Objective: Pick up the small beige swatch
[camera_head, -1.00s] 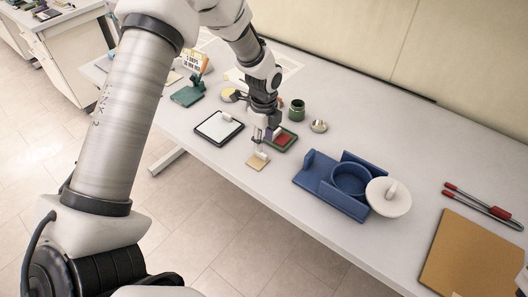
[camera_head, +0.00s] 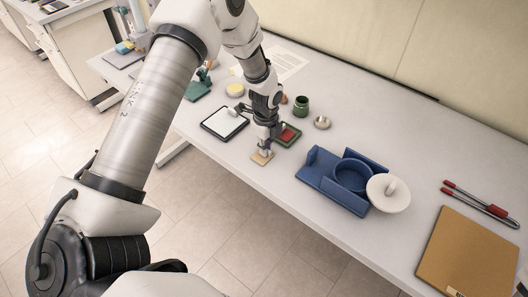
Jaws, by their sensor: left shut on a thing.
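The small beige swatch (camera_head: 262,158) lies near the front edge of the white table, right of the clipboard-like white pad. My left gripper (camera_head: 265,149) points down onto it, with the fingertips at the swatch's back part. The gripper is shut on the swatch, though the fingers are small and partly hide it. Whether the swatch is clear of the table cannot be told. My right gripper is not in view.
A brown board (camera_head: 468,252) lies farther right.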

